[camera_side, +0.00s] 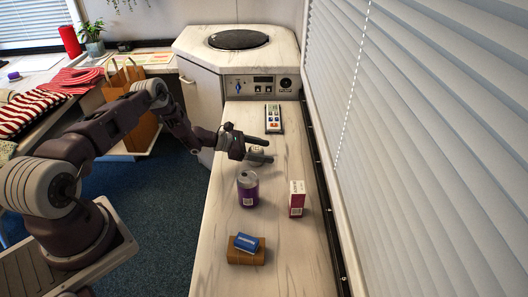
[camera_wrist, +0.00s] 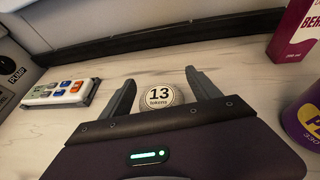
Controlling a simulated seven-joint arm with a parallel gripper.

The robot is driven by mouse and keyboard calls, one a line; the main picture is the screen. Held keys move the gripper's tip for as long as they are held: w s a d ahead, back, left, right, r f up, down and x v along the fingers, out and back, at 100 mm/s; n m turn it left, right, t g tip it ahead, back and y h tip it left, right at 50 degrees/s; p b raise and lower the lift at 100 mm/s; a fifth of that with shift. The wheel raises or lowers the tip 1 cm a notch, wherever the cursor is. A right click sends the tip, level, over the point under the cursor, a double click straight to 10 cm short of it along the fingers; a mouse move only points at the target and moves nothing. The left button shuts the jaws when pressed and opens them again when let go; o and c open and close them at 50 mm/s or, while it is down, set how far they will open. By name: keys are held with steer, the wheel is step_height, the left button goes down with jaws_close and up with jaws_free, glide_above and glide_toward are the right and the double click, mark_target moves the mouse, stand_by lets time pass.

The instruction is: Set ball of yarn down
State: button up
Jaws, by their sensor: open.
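I see no ball of yarn in either view. My gripper (camera_side: 271,150) is low over the pale counter (camera_side: 225,232), jaws open. In the wrist view, my gripper (camera_wrist: 160,78) has its two fingers on either side of a small round white container (camera_wrist: 158,95) marked "13 tokens", with gaps visible beside it. In the side view the container (camera_side: 257,159) seems to stand on the counter, partly hidden by the fingers.
A purple can (camera_side: 248,188) and a pink-and-white box (camera_side: 297,199) stand nearer the camera. A blue packet (camera_side: 246,242) lies on a brown block (camera_side: 243,256). A button remote (camera_side: 273,118) lies behind my gripper. Window blinds (camera_side: 430,120) border the right.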

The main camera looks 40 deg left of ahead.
steer(key=v, duration=1.1)
steer(key=shift+s+a+r, duration=0.15)
steer(key=shift+s+a, duration=0.05)
steer(key=shift+s, duration=0.1)
steer(key=s+d+r+m+g, duration=0.35)
steer(key=d+r+m, duration=0.5)
steer(key=r, duration=0.45)
steer(key=s+d+r+m+g, duration=0.35)
steer(key=d+r+m, duration=0.35)
steer(key=d+r, duration=0.4)
steer(key=s+d+r+m+g+y, duration=0.25)
steer(key=s+d+r+m, duration=0.3)
steer(key=s+r, duration=0.4)
steer(key=s+a+m+t+y, duration=0.3)
steer(key=s+m, duration=0.4)
steer(key=s, duration=1)
steer(key=shift+r+m+t+y, duration=0.2)
steer(key=shift+m+t+y, duration=0.3)
steer(key=shift+y, duration=0.75)
steer(key=shift+s+a, duration=0.1)
